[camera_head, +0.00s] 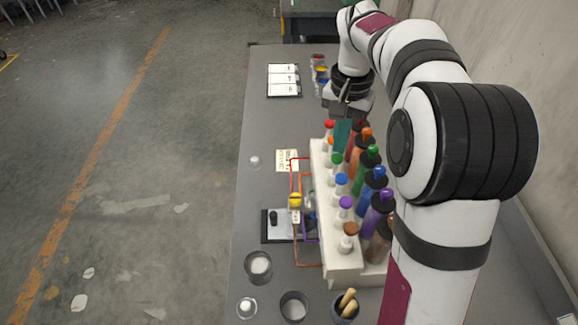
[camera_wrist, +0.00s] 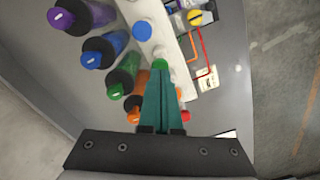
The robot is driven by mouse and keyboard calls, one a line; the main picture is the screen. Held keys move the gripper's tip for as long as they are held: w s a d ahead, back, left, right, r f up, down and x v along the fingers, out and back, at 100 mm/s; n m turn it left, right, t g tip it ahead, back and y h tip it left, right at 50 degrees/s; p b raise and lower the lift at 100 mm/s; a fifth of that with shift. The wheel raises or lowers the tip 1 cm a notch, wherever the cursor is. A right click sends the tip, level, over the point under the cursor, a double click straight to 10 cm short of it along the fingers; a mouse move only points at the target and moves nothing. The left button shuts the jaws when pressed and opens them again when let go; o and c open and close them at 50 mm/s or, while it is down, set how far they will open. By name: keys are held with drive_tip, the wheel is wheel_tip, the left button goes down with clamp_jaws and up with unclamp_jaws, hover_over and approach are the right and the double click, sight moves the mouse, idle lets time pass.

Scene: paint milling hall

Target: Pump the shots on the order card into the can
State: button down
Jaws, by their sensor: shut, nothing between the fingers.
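A white rack (camera_head: 345,262) holds a row of pumps with red, orange, green (camera_head: 337,159), blue (camera_head: 341,179), purple (camera_head: 346,202) and brown tops. Matching coloured bottles stand along its right side, such as a purple bottle (camera_head: 377,215). My gripper (camera_head: 341,148) is shut and empty, its teal fingers pointing down above the rack's far half. In the wrist view its fingertips (camera_wrist: 159,72) appear beside the green top (camera_wrist: 159,63) and partly cover the orange one; contact cannot be told. A cream card (camera_head: 287,160) with small marks lies left of the rack. I cannot tell which vessel is the can.
A board with white slips (camera_head: 284,80) lies at the far end. A small device with a yellow knob (camera_head: 295,199) stands left of the rack. Grey cups (camera_head: 258,267) (camera_head: 294,306) and a cup with wooden pestles (camera_head: 346,303) stand at the near end. The table's left strip is mostly clear.

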sight(338, 157)
drive_tip(key=shift+f, duration=0.1)
drive_tip(key=shift+f, duration=1.7)
drive_tip(key=shift+r, duration=1.8)
drive_tip(key=shift+f, duration=1.75)
drive_tip(key=shift+r, duration=1.75)
